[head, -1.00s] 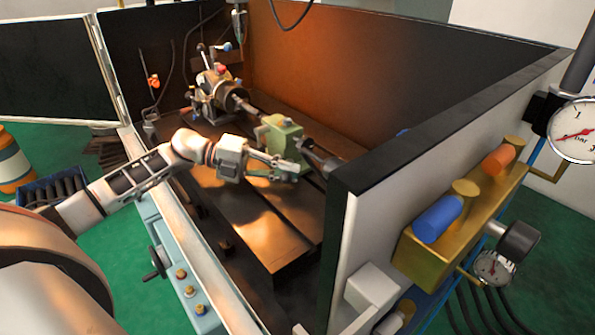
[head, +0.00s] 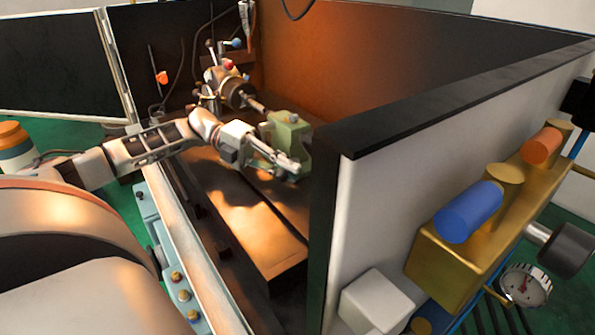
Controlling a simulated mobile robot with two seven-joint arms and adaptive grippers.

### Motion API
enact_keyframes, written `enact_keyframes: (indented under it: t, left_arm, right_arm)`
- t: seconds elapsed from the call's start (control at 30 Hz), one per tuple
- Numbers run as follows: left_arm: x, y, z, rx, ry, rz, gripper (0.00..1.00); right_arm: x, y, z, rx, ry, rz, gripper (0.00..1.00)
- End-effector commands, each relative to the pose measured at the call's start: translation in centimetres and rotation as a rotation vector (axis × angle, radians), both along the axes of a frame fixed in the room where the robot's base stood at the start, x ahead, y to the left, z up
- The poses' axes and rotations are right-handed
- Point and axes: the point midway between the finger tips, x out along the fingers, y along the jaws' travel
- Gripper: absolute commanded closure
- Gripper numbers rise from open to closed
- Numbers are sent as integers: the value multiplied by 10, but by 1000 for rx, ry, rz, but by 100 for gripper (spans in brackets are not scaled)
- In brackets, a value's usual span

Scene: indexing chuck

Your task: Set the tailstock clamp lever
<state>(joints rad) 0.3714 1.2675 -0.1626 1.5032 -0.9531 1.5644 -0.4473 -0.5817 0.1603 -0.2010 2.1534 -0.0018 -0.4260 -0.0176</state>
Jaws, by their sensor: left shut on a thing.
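The green tailstock (head: 287,134) stands on the brown machine bed, right of the chuck (head: 233,92). A thin shaft (head: 258,106) runs from the chuck toward it. My left gripper (head: 287,166) is at the tailstock's near lower side, its fingers pointing right. It is shut on what I take to be the clamp lever. The lever itself is hidden by the fingers, so its angle cannot be told. My right gripper is not in view.
A dark-topped enclosure wall (head: 400,125) stands close to the right of the tailstock and hides part of the bed. A brass block (head: 470,235) with blue and orange knobs and a gauge (head: 526,285) is outside it. The near bed (head: 245,220) is clear.

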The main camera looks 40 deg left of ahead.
Motion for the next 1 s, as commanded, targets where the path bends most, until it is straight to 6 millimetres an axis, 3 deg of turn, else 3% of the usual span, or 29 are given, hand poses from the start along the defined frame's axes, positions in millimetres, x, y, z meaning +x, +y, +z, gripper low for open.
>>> enact_keyframes:
  t: [0.3,0.33,0.4,0.77,1.0]
  left_arm:
    - [-2,0,-4,3,9,-5,100]
    - [-2,0,-4,2,10,-4,82]
    - [-2,0,-3,2,9,-4,72]
    - [-1,2,-1,1,4,0,72]
    - [-10,34,5,3,7,2,72]
  right_arm:
    - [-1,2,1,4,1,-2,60]
    - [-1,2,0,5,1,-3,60]
    - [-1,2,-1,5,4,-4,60]
    - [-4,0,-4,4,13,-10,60]
    - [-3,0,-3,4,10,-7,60]
